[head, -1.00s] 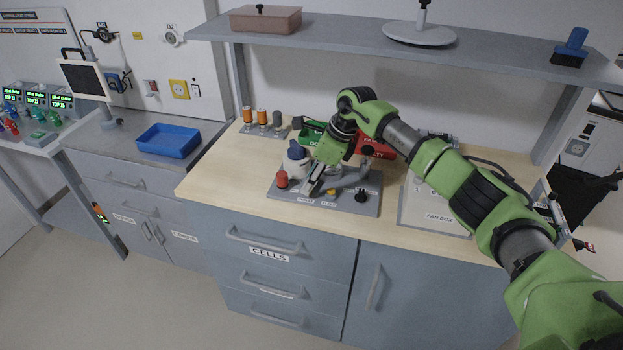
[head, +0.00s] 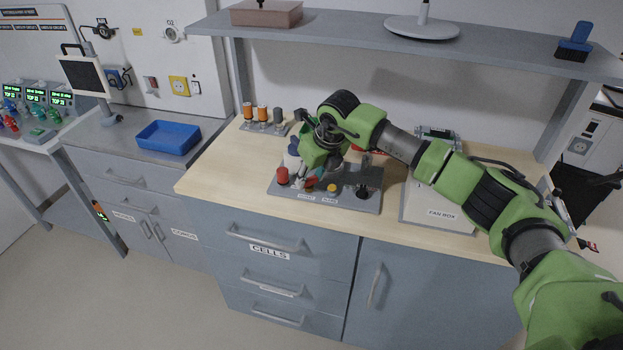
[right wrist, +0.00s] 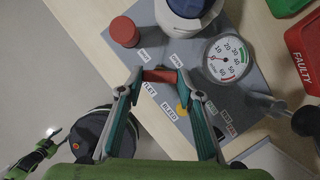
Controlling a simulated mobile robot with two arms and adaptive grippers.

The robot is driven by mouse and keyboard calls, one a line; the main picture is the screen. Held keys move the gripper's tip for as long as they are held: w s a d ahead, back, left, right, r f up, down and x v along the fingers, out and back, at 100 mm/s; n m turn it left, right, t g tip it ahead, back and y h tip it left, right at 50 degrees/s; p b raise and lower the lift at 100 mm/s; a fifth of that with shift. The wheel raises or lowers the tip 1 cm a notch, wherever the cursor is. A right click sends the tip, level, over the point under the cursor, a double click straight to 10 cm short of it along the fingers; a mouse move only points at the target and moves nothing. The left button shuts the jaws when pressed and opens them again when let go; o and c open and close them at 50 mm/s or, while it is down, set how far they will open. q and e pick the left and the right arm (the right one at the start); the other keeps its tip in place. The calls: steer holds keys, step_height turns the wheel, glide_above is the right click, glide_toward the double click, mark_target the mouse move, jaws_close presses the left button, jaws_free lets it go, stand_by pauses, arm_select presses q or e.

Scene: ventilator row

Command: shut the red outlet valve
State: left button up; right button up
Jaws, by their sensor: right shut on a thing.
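The red outlet valve handle (right wrist: 160,76) is a short red bar on the grey plate (head: 372,203), beside a label ending "LET" in the right wrist view. My right gripper (right wrist: 158,77) is shut on it, one fingertip at each end. In the head view my right gripper (head: 310,181) is low over the plate and mostly hides the handle. The handle's angle relative to its pipe is hard to tell.
The plate also holds a round red cap (right wrist: 125,32), a white and blue vessel (right wrist: 186,14), a gauge (right wrist: 227,59), a yellow bleed knob (right wrist: 182,109) and a black knob (head: 361,192). The fan box (head: 437,206) stands to the right; a shelf (head: 345,38) runs above.

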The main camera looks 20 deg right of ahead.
steer(key=m+b, duration=0.1)
steer(key=m, duration=0.1)
steer(key=m+h+b, duration=0.1)
steer(key=m+b, duration=0.1)
steer(key=m+h+b, duration=0.1)
steer(key=m, duration=0.1)
steer(key=shift+a+f, duration=0.1)
steer(key=shift+a, duration=0.2)
steer(key=shift+m+h+b, duration=0.8)
steer(key=shift+m+b, duration=0.4)
steer(key=shift+m, duration=0.5)
steer(key=shift+g, duration=0.3)
steer(key=o, duration=1.1)
steer(key=v, duration=1.2)
